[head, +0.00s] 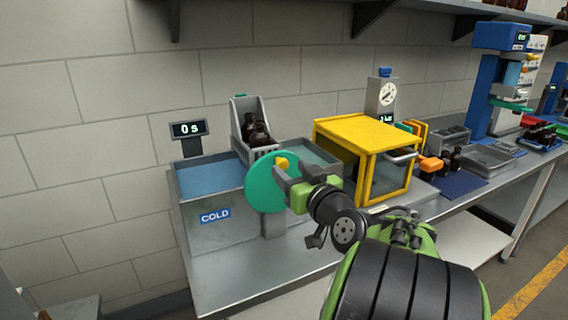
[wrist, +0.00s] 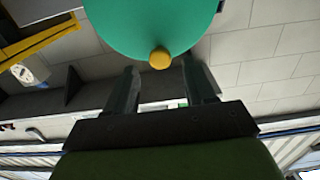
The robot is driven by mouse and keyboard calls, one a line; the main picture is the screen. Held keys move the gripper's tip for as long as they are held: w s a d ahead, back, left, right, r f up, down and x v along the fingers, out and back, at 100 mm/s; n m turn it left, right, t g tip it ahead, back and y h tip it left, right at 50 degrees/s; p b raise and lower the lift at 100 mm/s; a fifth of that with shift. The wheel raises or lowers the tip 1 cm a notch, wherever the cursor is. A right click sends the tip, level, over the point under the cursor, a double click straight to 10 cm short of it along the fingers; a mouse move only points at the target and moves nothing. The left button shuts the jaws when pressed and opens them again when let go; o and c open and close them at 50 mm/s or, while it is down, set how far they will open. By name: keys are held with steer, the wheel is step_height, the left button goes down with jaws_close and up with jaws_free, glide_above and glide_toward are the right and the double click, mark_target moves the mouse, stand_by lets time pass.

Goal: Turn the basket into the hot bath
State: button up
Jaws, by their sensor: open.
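The grey basket (head: 239,117), with dark amber bottles (head: 257,130) in it, is raised above the baths, near the divide between them. The left bath (head: 212,178) holds blue water and is labelled COLD. The right bath (head: 314,153) holds greener water; its front is partly hidden by a green disc (head: 265,186) and my arm. The disc has a yellow knob (head: 282,163). My gripper (head: 285,178) is open at the knob. In the wrist view the knob (wrist: 160,59) lies between the tips of the open fingers (wrist: 160,72); contact cannot be told.
A display (head: 188,129) reading 0 s stands behind the cold bath. A yellow cabinet (head: 362,134) with a glass door stands close on the right, with a dial gauge (head: 386,95) behind it. The bench front (head: 250,275) is clear.

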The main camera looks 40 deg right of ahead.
steer(key=shift+x, duration=1.4)
jaws_close()
